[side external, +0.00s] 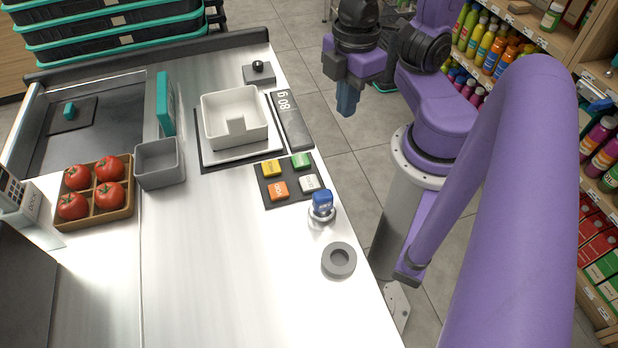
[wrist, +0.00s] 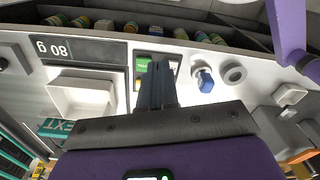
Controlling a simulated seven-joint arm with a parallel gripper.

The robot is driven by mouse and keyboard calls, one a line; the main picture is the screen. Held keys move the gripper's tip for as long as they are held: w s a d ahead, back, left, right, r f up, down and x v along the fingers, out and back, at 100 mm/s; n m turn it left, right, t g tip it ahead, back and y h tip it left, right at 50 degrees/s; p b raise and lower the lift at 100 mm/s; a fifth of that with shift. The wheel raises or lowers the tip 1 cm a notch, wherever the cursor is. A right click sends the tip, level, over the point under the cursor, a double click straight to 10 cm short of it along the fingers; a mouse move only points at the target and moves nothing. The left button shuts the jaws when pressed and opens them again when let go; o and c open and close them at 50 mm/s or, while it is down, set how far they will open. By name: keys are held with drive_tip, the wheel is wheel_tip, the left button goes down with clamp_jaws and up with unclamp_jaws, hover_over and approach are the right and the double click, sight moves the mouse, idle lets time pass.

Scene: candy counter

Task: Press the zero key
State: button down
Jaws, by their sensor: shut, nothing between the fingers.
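A dark keypad (side external: 272,193) lies on the counter below the scale, with four keys. They are a yellow key (side external: 271,168), a green key (side external: 302,160), an orange key (side external: 278,190) and a white key (side external: 309,183). Their lettering is too small for me to read surely, so I cannot tell which is the zero key. My gripper (side external: 347,103) is shut and empty, raised beyond the counter's right edge, apart from the keypad. In the wrist view my gripper (wrist: 156,65) covers much of the keypad; the green key (wrist: 143,64) shows beside the fingers.
The scale holds a white open box (side external: 235,118), beside a display (side external: 290,119) reading 80 g. A blue-topped stamp (side external: 322,203) stands close to the keypad's lower right, with a grey ring (side external: 339,260) nearer. A grey bin (side external: 159,163) and tomato tray (side external: 127,212) are left.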

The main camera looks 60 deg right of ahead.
drive_tip(key=shift+w, duration=0.1)
drive_tip(key=m+g+h, duration=0.2)
drive_tip(key=m+h, duration=0.3)
drive_tip(key=h, duration=0.4)
hover_over(307, 186)
drive_tip(key=shift+f, duration=1.1)
drive_tip(key=shift+f, duration=0.1)
drive_tip(key=shift+f, duration=4.35)
drive_tip(key=shift+f, duration=0.1)
drive_tip(key=shift+f, duration=0.3)
